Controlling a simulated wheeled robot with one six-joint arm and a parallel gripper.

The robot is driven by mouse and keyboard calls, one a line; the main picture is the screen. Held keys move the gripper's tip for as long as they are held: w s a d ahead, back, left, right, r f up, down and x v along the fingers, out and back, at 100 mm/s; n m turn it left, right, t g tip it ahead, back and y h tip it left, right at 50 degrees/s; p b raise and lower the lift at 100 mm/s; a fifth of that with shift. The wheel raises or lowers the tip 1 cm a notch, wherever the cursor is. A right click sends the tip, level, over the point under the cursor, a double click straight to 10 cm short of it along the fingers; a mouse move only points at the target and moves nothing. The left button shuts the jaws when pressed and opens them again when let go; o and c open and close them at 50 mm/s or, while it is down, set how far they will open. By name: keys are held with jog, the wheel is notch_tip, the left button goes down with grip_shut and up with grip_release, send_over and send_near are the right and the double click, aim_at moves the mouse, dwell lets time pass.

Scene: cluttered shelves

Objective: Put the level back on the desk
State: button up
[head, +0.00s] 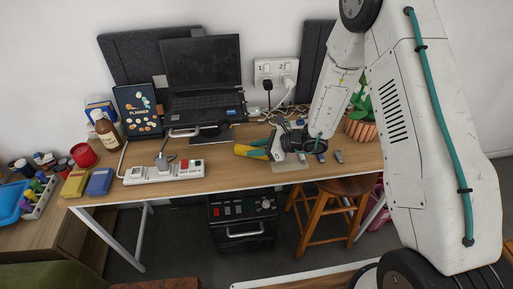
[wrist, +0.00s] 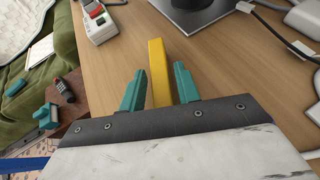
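The level, a plain yellow bar, shows in the wrist view (wrist: 156,58) over the wooden desk top (wrist: 220,75), pointing away from my gripper. In the head view the level (head: 241,150) is at the middle of the desk, in front of the laptop. My gripper (wrist: 160,80) has its two teal fingers on either side of the bar, with a narrow gap showing on each side. In the head view my gripper (head: 254,150) is low over the desk. The bar's near end is hidden by my gripper. Whether the bar touches the desk is hard to tell.
A laptop (head: 203,65) on a stand is behind. Cables and a plant pot (head: 361,128) are to the right. A stool (head: 335,200) stands in front.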

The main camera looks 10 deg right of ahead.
jog(key=shift+o, duration=0.2)
jog(key=shift+r, duration=0.1)
jog(key=shift+s+d+r, duration=0.1)
jog(key=shift+d+r, duration=0.05)
jog(key=shift+d, duration=0.1)
jog(key=v, duration=1.1)
jog(key=shift+s+d+r, duration=0.1)
jog(key=shift+d, duration=0.15)
jog(key=s+a+r+n+g+h, duration=0.1)
jog(key=s+a+r+n+g, duration=0.15)
jog(key=s+r+n, duration=0.5)
jog(key=s+a+r+n+g+h, duration=0.1)
jog(key=s+r+n+g, duration=0.3)
jog(key=r, duration=0.6)
jog(key=s+d+r+n+t+h, duration=0.1)
jog(key=s+d+r+n+h, duration=0.3)
jog(key=s, duration=0.5)
jog(key=s+d+r+n+t+h, duration=0.2)
jog(key=s+d+r+n+h, duration=0.3)
jog(key=s, duration=0.5)
jog(key=shift+s+d+n+h, duration=0.2)
jog(key=shift+d+n+h, duration=0.2)
jog(key=shift+d+n, duration=0.55)
jog(key=shift+a+r, duration=0.1)
